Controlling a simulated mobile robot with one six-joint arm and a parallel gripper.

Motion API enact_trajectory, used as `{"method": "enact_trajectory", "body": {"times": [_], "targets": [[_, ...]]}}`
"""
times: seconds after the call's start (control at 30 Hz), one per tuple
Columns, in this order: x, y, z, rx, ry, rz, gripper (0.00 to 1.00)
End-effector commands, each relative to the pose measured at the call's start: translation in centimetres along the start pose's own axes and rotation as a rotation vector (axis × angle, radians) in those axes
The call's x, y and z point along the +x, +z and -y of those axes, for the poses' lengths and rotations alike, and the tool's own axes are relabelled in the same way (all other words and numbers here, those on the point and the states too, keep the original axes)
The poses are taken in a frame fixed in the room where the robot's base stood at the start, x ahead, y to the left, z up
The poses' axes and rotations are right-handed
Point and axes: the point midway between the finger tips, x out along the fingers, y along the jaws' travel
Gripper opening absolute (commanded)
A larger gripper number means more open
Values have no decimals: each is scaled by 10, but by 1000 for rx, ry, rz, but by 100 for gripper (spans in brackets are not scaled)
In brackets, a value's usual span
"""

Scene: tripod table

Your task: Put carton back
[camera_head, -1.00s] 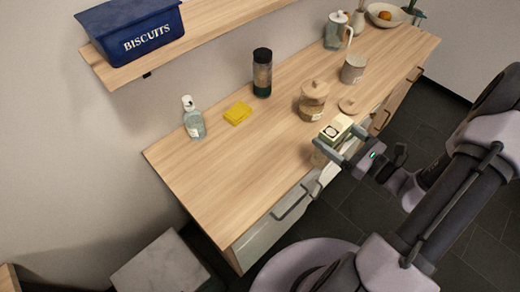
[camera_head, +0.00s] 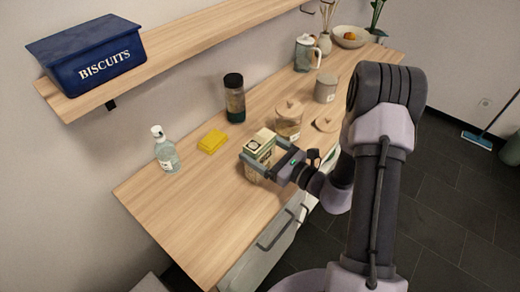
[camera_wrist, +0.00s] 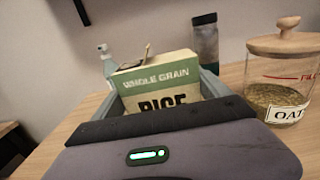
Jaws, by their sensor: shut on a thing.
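The carton is a cream and green box (camera_head: 261,142) labelled "WHOLE GRAIN RICE". It stands about upright between the fingers of my gripper (camera_head: 256,160), over the wooden counter near its front edge. My gripper is shut on it. In the wrist view the carton (camera_wrist: 158,85) fills the space between the fingers (camera_wrist: 165,95), and its top flap looks open. Whether its base touches the counter I cannot tell. The lower part of the carton is hidden by my gripper.
On the counter (camera_head: 180,210) stand a soap bottle (camera_head: 165,152), a yellow sponge (camera_head: 212,141), a dark-lidded jar (camera_head: 234,98), an oats jar (camera_head: 288,122), a loose wooden lid (camera_head: 328,122) and a grey canister (camera_head: 325,88). A shelf (camera_head: 190,52) holds a blue biscuit tin (camera_head: 90,55). The counter's front left is clear.

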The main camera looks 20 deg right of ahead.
Motion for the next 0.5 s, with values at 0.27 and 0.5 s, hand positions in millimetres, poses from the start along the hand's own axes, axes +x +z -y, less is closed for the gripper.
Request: {"method": "enact_trajectory", "body": {"times": [0.27,0.5], "targets": [[0,-3,0,0,0,0,100],[-1,3,0,0,-1,0,100]]}}
